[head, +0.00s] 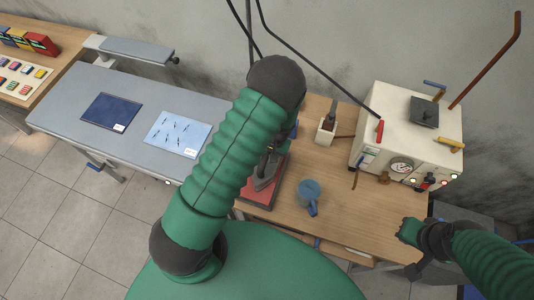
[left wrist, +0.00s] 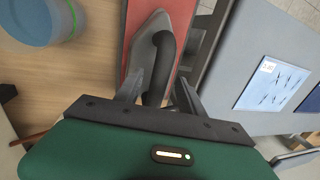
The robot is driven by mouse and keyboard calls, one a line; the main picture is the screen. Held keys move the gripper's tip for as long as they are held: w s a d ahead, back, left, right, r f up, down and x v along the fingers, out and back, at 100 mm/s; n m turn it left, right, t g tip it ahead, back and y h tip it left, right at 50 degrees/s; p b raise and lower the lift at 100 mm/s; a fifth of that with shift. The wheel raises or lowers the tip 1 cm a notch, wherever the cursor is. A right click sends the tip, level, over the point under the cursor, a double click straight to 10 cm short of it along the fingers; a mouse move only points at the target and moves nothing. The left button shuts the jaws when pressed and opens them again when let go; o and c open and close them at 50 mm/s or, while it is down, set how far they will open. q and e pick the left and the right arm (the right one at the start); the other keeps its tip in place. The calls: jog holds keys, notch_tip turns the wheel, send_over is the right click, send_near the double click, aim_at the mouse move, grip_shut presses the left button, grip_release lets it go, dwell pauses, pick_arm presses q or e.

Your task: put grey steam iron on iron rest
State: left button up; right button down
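The grey steam iron (left wrist: 148,48) with its black handle (left wrist: 164,60) is over a red board (left wrist: 185,20), which looks like the iron rest. I cannot tell whether its sole touches the board. The iron (head: 265,172) and red board (head: 262,196) also show in the head view, partly hidden by my left arm. My left gripper (left wrist: 158,82) is open, its fingers apart on either side of the handle. In the head view my arm hides most of this gripper. My right gripper (head: 411,250) is at the right, away from the iron; its fingers are unclear.
A blue mug (head: 309,193) stands on the wooden table right of the red board. A white box (head: 327,131) and cream steam unit (head: 390,145) are behind. A grey pressing table (head: 75,85) with blue sheets is at left. Hoses hang above.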

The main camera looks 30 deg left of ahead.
pick_arm(q)
jog(key=shift+a+r, duration=0.1)
jog(key=shift+a, duration=0.1)
jog(key=shift+r, duration=0.2)
jog(key=s+b+v, duration=0.1)
jog(key=b+v, duration=0.2)
jog(key=v, duration=0.9)
jog(key=s+d+r+m+t+h, duration=0.2)
jog(key=s+d+r, duration=0.3)
jog(key=s, duration=0.4)
jog(key=shift+r+m+t, duration=0.25)
jog(key=shift+m+t, duration=0.15)
jog(key=shift+t, duration=0.2)
jog(key=shift+w+d+f, duration=0.1)
jog(key=shift+d, duration=0.05)
